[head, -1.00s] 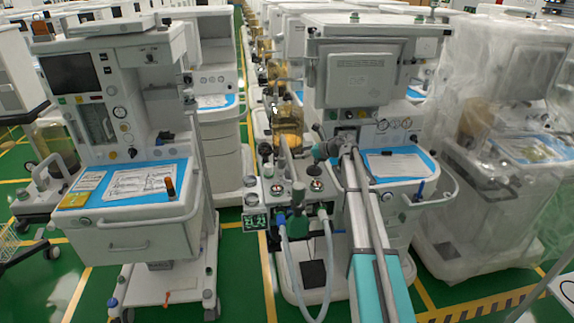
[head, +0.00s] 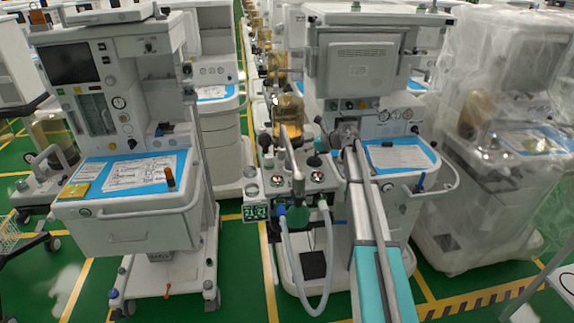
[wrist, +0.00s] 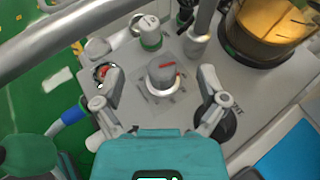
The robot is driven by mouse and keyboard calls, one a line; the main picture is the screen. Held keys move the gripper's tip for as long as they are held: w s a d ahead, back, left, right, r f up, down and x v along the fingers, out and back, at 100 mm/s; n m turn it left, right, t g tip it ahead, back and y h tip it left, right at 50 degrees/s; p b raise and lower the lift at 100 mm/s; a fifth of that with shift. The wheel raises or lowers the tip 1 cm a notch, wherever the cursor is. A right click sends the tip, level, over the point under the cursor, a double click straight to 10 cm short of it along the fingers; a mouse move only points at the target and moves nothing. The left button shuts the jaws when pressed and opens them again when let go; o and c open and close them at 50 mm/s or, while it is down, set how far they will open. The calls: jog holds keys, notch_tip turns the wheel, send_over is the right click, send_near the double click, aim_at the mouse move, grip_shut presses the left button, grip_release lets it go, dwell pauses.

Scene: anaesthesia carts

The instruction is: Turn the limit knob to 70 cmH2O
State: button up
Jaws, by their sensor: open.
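A round grey knob (wrist: 163,76) with a red pointer mark stands on a light grey panel (wrist: 190,125) in the wrist view. My gripper (wrist: 160,84) is open, with one finger to the left of the knob and one to the right. Gaps show between both fingers and the knob in this view. The scale marks around the knob are too small to read. In the head view, my arm reaches to the middle machine's panel (head: 297,190), where the knob and fingers are hard to make out.
A red-and-white round part (wrist: 103,73) is by the left finger, and a black round part (wrist: 228,125) by the right. A silver bar (wrist: 65,50) crosses the upper left.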

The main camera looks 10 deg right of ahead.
jog(key=b, duration=0.6)
send_near(287, 161)
jog(key=shift+w+a+f, duration=0.25)
jog(key=shift+w+f, duration=0.25)
jog(key=shift+w, duration=0.1)
jog(key=shift+w+a+f, duration=0.3)
jog(key=shift+w+f, duration=0.15)
jog(key=shift+w, duration=0.15)
jog(key=shift+w+a+f, duration=0.25)
jog(key=shift+w+f, duration=0.25)
jog(key=shift+w, duration=0.1)
jog(key=shift+b+x, duration=1.4)
jog(key=shift+x, duration=2.35)
jog(key=shift+r, duration=0.1)
jog(key=c, duration=1.1)
jog(key=shift+m+t+h, duration=0.3)
jog(key=shift+m+h, duration=0.1)
jog(key=shift+m+t+h, duration=0.8)
jog(key=shift+m+t, duration=0.3)
jog(key=shift+t, duration=0.1)
jog(key=shift+w+d+m+t+h, duration=0.15)
jog(key=shift+m+t+h, duration=0.35)
jog(key=shift+m+h, duration=0.3)
jog(key=shift+w+d+m+t+h, duration=0.15)
jog(key=shift+m+t+h, duration=0.35)
jog(key=shift+m+h, duration=0.25)
